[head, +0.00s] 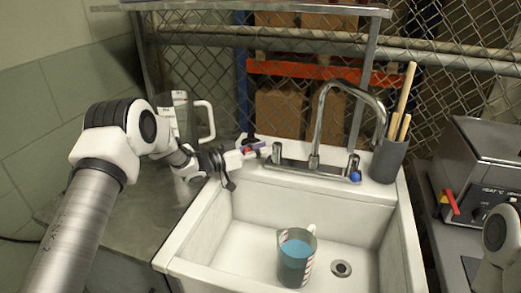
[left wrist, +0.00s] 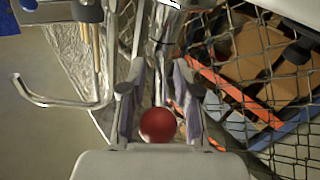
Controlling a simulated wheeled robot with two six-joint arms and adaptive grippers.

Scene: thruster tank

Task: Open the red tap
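The red tap's round red knob (left wrist: 158,125) shows in the left wrist view, between the two fingers of my left gripper (left wrist: 160,92) and close to its palm. The fingers stand apart on either side of the knob, with gaps visible. In the head view my left gripper (head: 246,154) reaches the left end of the chrome faucet (head: 318,125), at the sink's back left edge. It hides most of the red tap there. The blue tap knob (head: 355,176) is at the faucet's right end. My right gripper is out of view.
The white sink (head: 200,235) holds a measuring cup of blue liquid (head: 295,258) beside the drain (head: 341,268). A clear jug (head: 180,112) stands behind my left arm. A grey utensil holder (head: 388,160) and a hot plate (head: 482,165) are at right. A wire fence is behind.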

